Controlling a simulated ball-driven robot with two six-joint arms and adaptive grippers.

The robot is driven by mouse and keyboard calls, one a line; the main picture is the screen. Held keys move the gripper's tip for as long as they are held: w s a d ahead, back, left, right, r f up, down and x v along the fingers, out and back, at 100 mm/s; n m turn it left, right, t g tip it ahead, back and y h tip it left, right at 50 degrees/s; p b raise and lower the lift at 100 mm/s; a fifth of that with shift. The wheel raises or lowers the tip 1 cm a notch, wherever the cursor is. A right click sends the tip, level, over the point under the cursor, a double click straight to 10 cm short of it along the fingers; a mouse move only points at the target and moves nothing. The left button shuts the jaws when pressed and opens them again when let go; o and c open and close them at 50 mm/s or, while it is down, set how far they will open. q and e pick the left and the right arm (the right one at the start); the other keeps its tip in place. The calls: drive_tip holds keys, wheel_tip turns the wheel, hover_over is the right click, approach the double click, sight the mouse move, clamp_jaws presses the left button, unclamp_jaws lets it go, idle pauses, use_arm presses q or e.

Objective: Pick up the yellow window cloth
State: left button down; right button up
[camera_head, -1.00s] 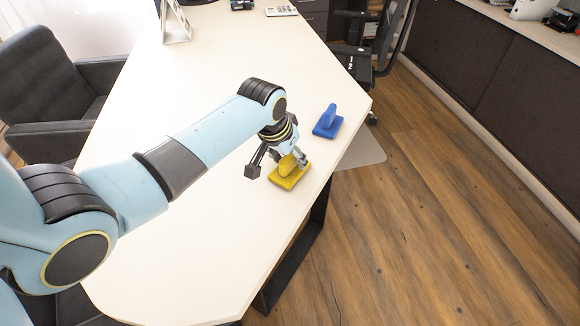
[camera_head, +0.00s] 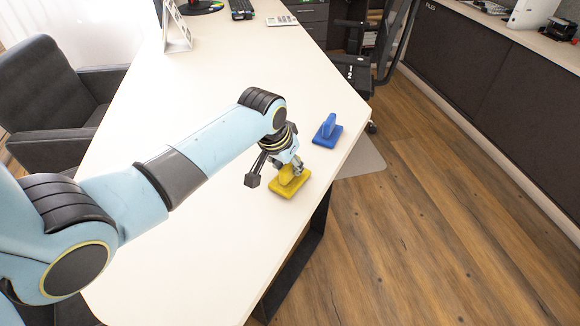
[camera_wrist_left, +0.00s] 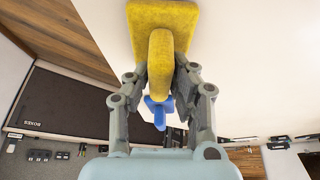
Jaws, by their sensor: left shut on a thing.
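The yellow window cloth (camera_head: 290,187) has a flat base and an upright grip. It is at the right edge of the white table in the head view. My left gripper (camera_head: 288,174) is shut on its grip from above. In the left wrist view the cloth (camera_wrist_left: 163,22) shows at the top, with its grip between the two fingers of the gripper (camera_wrist_left: 161,82). I cannot tell whether the base is touching the table or just above it. My right gripper is not in view.
A similar blue cloth (camera_head: 327,130) stands on the table (camera_head: 200,255) just beyond the yellow one. A grey chair (camera_head: 50,105) is at the left. The table's middle is clear.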

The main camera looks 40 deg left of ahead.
use_arm(q)
wheel_tip(320, 180, up, 4)
drive_tip(key=p, duration=0.4)
drive_tip(key=shift+w+r+p, duration=0.1)
drive_tip(key=shift+r+p, duration=0.15)
drive_tip(key=shift+p, duration=0.1)
drive_tip(key=s+d+r+p, duration=0.1)
drive_tip(key=d+r+p, duration=0.5)
drive_tip(key=d+p, duration=0.3)
drive_tip(key=d, duration=0.2)
drive_tip(key=shift+s+d+r, duration=0.15)
drive_tip(key=shift+s+d, duration=0.1)
drive_tip(key=shift+d, duration=0.05)
drive_tip(key=c, duration=1.9)
unclamp_jaws()
clamp_jaws()
